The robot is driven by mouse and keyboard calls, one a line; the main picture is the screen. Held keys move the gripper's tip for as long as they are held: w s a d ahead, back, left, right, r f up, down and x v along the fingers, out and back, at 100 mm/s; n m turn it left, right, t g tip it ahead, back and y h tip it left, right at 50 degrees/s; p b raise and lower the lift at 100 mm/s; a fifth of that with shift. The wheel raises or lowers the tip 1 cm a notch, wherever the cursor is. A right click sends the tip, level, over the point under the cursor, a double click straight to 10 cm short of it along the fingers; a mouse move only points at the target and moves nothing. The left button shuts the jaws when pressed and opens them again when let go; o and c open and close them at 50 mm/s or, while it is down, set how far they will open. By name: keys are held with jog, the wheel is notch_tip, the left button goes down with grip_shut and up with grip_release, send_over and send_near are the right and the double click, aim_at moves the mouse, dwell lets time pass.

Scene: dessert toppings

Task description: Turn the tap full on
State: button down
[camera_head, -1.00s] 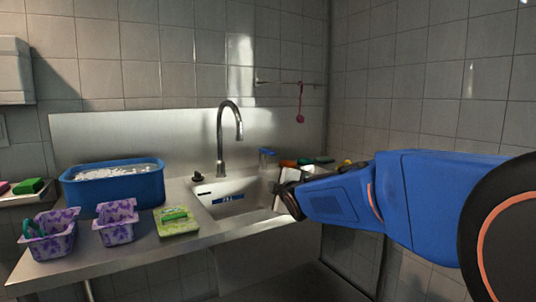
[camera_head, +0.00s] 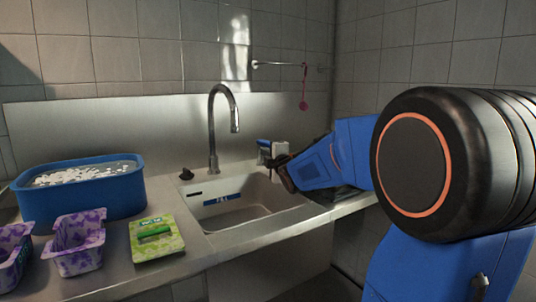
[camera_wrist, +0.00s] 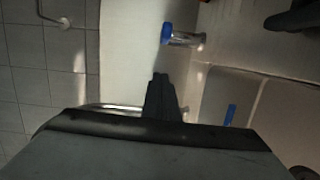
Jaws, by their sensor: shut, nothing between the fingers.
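The tap (camera_head: 213,130) is a tall curved metal spout standing behind the sink in the head view. A small dark knob (camera_head: 186,174), which may be its handle, sits on the counter to the left of its base. My gripper (camera_head: 268,163) is to the right of the tap, above the back right of the sink, apart from the tap and knob. In the wrist view my gripper (camera_wrist: 160,82) has its dark fingers together with nothing between them. A curved metal bar beside them may be part of the tap. My arm hides the right end of the counter.
The sink (camera_head: 270,197) has a blue strip inside.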

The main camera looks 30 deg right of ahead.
aim_at(267, 143)
jog(key=w+d, duration=0.5)
jog(key=w, duration=0.2)
jog(key=shift+w, duration=0.2)
jog(key=shift+f, duration=0.1)
